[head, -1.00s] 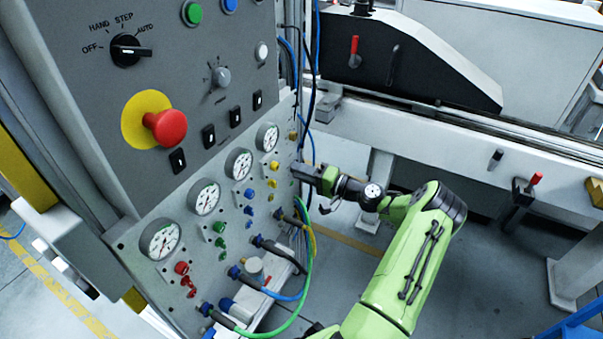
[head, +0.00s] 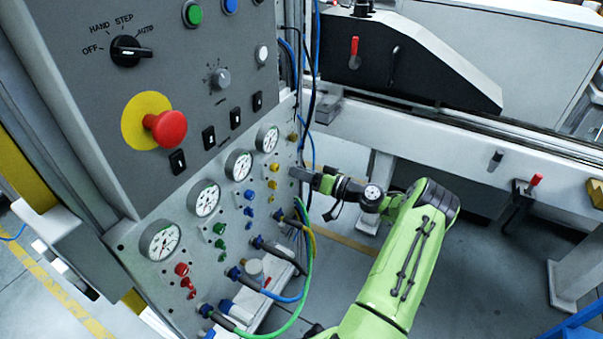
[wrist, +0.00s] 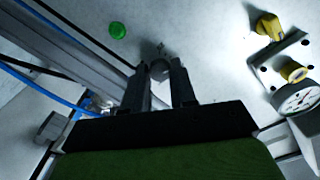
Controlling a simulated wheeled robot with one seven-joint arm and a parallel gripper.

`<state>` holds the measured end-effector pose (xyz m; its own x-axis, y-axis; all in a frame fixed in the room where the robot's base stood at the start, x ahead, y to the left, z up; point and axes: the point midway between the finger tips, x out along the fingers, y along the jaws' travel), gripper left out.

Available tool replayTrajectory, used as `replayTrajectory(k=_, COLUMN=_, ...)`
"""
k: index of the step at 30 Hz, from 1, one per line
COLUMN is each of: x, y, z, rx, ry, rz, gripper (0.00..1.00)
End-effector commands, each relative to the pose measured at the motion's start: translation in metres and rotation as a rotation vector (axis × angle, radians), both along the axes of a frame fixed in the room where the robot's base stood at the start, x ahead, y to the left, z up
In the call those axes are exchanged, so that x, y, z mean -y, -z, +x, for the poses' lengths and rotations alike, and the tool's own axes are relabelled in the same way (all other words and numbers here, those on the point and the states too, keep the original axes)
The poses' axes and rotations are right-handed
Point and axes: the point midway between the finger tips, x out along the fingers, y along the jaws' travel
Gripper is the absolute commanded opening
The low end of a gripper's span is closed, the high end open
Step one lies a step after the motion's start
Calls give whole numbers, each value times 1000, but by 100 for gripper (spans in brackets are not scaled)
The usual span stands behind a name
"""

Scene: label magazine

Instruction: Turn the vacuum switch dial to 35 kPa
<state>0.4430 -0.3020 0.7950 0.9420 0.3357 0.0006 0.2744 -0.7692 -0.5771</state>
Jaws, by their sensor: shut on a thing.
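My gripper (wrist: 162,72) is at the pale panel in the wrist view, its two dark fingers shut on a small grey round dial (wrist: 160,69). The fingers stand on either side of it and hide much of it. Its scale and pointer setting cannot be read. In the head view my gripper (head: 293,173) reaches in from the right to the panel's right edge, beside the yellow fittings, and the dial is hidden there.
Several round gauges (head: 205,200) line the panel, with coloured knobs and hose fittings below. In the wrist view a gauge (wrist: 298,97) and yellow fittings (wrist: 293,72) lie right of my gripper, and a green button (wrist: 117,30) lies left. Green and blue hoses (head: 309,265) hang below.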

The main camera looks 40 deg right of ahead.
Motion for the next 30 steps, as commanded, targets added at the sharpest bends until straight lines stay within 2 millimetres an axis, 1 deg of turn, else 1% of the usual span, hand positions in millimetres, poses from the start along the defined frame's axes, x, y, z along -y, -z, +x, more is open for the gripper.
replayTrajectory(k=16, x=0, y=2, z=-1, rx=3, ry=0, rz=-24, gripper=0)
replayTrajectory(k=17, x=0, y=2, z=-1, rx=3, ry=0, rz=-25, gripper=28)
replayTrajectory(k=21, x=0, y=2, z=0, rx=5, ry=0, rz=-24, gripper=49)
replayTrajectory(k=22, x=0, y=1, z=0, rx=5, ry=0, rz=-25, gripper=52)
replayTrajectory(k=30, x=1, y=1, z=-1, rx=7, ry=1, rz=-24, gripper=52)
